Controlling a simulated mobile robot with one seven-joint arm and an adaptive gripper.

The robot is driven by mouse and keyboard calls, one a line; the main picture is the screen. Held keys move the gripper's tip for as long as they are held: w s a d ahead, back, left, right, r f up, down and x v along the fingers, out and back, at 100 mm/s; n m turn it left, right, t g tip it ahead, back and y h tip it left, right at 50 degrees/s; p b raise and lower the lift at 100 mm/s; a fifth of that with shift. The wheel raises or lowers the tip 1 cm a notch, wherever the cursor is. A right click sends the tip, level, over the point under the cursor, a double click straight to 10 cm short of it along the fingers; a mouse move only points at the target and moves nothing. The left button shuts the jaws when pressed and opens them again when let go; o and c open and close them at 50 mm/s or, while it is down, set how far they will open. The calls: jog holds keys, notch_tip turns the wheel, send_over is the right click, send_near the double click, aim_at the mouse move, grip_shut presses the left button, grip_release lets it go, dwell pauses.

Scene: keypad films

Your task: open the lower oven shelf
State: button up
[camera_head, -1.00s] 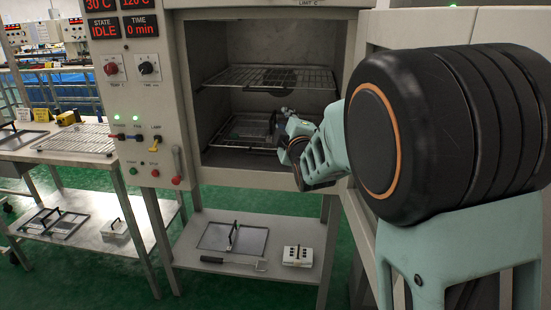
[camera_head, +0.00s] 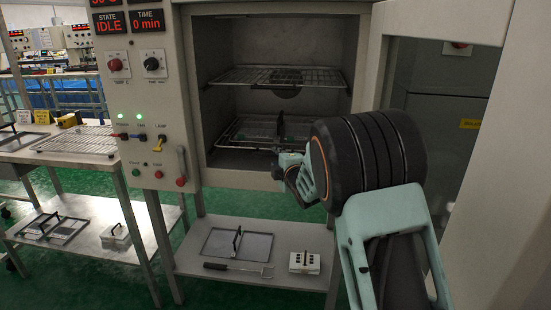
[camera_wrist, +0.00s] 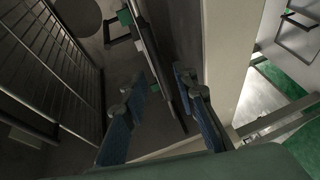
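The oven (camera_head: 207,165) stands open, its door (camera_head: 395,60) swung out to the right. The lower oven shelf (camera_head: 232,138), a wire rack bearing a dark flat tray (camera_head: 262,128), sits inside the chamber below the upper rack (camera_head: 275,77). My gripper (camera_head: 280,166) is at the shelf's front right, by the chamber opening. In the wrist view my gripper (camera_wrist: 160,100) is open, its fingers spread on both sides of a dark rod (camera_wrist: 160,62), seemingly at the shelf's front. I see no grip on the rod; contact cannot be told.
A control panel (camera_head: 150,100) with lamps and knobs is left of the chamber. A lower table shelf (camera_head: 200,262) holds a framed plate (camera_head: 238,245) and a white box (camera_head: 304,262). A side table (camera_head: 40,150) with a rack stands at the left.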

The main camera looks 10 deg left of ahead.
jog(key=shift+x, duration=1.15)
grip_shut()
